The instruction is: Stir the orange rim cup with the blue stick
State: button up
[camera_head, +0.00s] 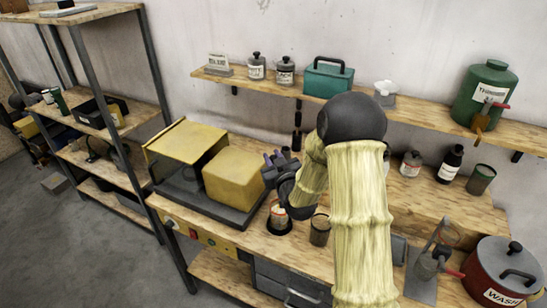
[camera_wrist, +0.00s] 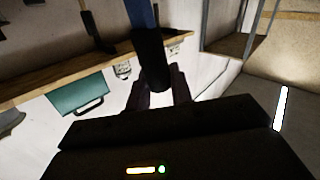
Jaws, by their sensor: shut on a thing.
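My gripper (camera_head: 277,160) is shut on the blue stick (camera_wrist: 142,15); in the wrist view, which looks upside down, its fingers (camera_wrist: 158,95) close around the stick's dark end. The blue length runs out of the top of that view, so its far tip is hidden. I cannot make out the stick in the head view. A small cup with an orange-red band (camera_head: 279,213) stands on a dark round base on the bench, below my gripper and partly covered by my arm. I cannot tell whether the stick touches it.
A darker cup (camera_head: 320,230) stands just right of it. A yellow box-shaped machine (camera_head: 233,178) is close on the left. A red pot (camera_head: 502,268) is at the right. The wall shelf (camera_head: 225,80) holds jars and a green toolbox (camera_head: 328,80).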

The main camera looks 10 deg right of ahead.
notch_tip(320, 180, down, 14)
jog(key=b, duration=1.2)
dwell(0.6)
jog(key=shift+d, duration=0.1)
jog(key=shift+s+d+b, duration=0.15)
jog(key=shift+d+b, duration=0.05)
jog(key=shift+b, duration=0.3)
jog(key=shift+a, duration=0.1)
dwell(0.6)
